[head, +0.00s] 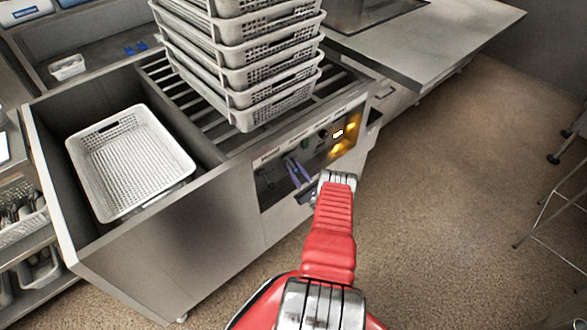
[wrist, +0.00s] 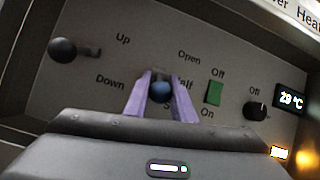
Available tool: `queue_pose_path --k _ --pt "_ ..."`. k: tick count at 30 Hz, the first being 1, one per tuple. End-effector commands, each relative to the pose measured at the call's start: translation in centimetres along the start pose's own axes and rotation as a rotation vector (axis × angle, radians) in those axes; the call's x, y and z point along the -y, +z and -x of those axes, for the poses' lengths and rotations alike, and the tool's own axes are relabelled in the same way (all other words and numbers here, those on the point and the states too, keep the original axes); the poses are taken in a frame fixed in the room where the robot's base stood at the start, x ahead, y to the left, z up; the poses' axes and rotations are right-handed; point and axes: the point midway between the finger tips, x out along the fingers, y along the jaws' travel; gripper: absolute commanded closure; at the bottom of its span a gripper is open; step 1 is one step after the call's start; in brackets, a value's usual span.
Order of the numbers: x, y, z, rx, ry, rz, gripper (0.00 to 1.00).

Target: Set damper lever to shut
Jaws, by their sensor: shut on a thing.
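The damper lever (wrist: 161,92) is a dark round knob on the grey control panel in the wrist view. In the head view my gripper (head: 297,172) is at the front panel of the steel unit, and the knob is too small to make out there.
Left of the knob is another lever (wrist: 63,50) marked Up and Down. To the right are a green switch (wrist: 214,93), a rotary knob (wrist: 257,109) and a 29 °C display (wrist: 290,99). Stacked baskets (head: 245,75) stand above the panel; one basket (head: 185,168) lies in the left basin.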

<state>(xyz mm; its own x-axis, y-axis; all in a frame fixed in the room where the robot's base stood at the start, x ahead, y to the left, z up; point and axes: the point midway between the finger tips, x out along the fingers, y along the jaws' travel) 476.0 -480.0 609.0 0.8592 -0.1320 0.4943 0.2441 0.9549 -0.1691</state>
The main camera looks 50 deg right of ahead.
Motion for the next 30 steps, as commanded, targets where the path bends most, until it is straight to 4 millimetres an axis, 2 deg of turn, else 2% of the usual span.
queue_pose_path --k 1,16,17,24,30 --pt "-0.73 -0.21 -0.19 0.006 0.012 -0.008 1.00" --pt "-1.27 -0.43 -0.48 0.017 0.015 -0.014 1.00" --pt "-1.29 -0.44 -0.49 0.017 0.015 -0.014 0.77" --pt "-1.17 -0.33 -0.54 0.020 0.014 -0.012 0.60" --pt "-1.11 -0.26 -0.56 0.022 0.013 -0.011 0.59"
